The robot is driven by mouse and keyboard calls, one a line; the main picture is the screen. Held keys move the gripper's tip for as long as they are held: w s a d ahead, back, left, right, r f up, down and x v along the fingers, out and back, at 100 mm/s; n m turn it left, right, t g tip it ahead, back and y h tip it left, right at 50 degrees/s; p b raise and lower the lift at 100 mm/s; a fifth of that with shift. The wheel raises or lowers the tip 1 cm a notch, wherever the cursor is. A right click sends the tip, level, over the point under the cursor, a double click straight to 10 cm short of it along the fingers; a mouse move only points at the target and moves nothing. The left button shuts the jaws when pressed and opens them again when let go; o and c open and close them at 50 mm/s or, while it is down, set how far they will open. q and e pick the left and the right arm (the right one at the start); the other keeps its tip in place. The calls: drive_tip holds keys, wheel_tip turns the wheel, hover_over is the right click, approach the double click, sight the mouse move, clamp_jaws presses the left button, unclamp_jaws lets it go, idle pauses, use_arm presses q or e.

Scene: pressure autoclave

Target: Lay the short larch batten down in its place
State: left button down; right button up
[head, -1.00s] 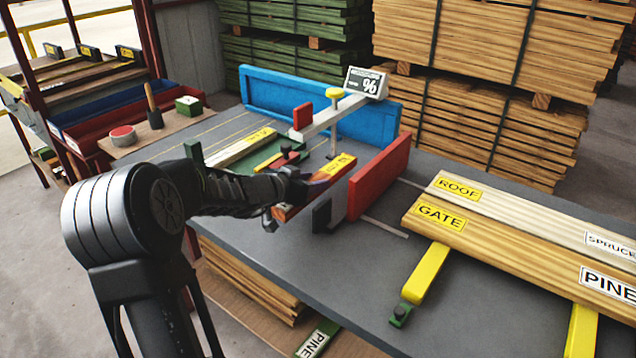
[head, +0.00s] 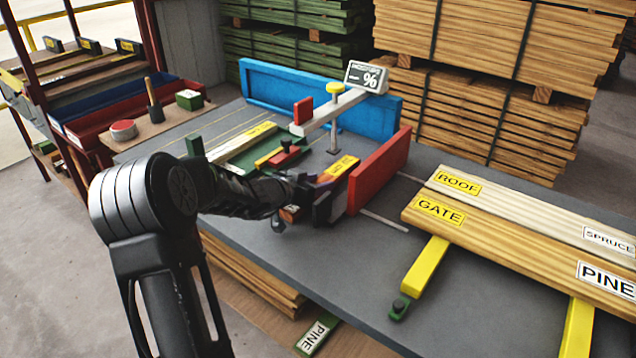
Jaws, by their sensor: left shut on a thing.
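The short reddish-brown batten (head: 323,179) has a yellow label on its upper end and lies along the grey bench top beside a red upright board (head: 380,172). My left gripper (head: 302,192) reaches in from the left and is shut on this batten, covering its middle. Its near end shows below the gripper. I cannot tell whether it rests on the bench or is slightly above it. A dark block (head: 327,207) is close to its right side. My right gripper is not in view.
GATE (head: 500,246) and ROOF planks (head: 530,215) lie on yellow bearers at right. The front bench top is mostly clear.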

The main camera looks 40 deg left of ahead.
use_arm(q)
drive_tip(key=shift+f, duration=0.15)
drive_tip(key=c, duration=0.8)
unclamp_jaws()
drive_tip(key=shift+c, duration=0.2)
drive_tip(key=shift+s+r, duration=0.1)
drive_tip(key=shift+r, duration=0.1)
wheel_tip(320, 180, up, 4)
drive_tip(key=b, duration=0.1)
hover_over(290, 207)
drive_tip(key=shift+r, duration=0.2)
